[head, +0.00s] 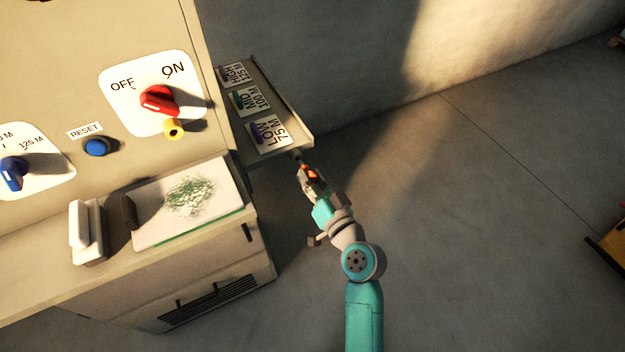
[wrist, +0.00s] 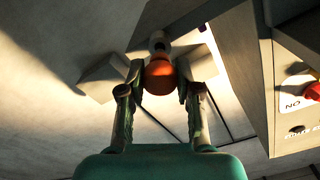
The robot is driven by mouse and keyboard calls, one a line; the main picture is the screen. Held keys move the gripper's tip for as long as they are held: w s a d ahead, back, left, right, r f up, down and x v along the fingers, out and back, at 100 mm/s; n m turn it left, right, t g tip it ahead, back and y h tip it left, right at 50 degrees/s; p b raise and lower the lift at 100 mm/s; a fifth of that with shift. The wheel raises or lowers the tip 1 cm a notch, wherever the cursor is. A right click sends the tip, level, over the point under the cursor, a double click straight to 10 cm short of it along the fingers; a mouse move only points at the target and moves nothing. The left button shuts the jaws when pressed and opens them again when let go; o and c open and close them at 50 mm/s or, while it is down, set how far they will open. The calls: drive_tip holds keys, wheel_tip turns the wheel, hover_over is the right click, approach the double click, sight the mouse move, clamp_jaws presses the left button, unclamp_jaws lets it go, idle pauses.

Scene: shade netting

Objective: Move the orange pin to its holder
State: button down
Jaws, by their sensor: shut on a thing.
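My gripper (head: 309,174) is shut on the orange pin (head: 312,173), just off the front corner of a side shelf. In the wrist view my gripper (wrist: 160,88) has its fingers on both sides of the pin's round orange part (wrist: 160,76), and a paler grey part of it reaches away beyond the fingertips. I cannot tell which thing is the pin's holder. A yellow round piece with a dark centre (head: 174,128) sits on the panel below the red ON/OFF knob (head: 158,99).
The side shelf (head: 297,129) bears HIGH, MID and LOW cards with small coloured items. The machine's ledge carries a white board (head: 151,238) with green shreds, a dark-handled piece (head: 129,213) and a white block (head: 88,232). Blue controls are at left.

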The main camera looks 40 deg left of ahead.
sight(305, 169)
drive_tip(key=shift+x, duration=1.7)
idle(1.1)
drive_tip(key=c, duration=0.7)
unclamp_jaws()
drive_tip(key=v, duration=1.2)
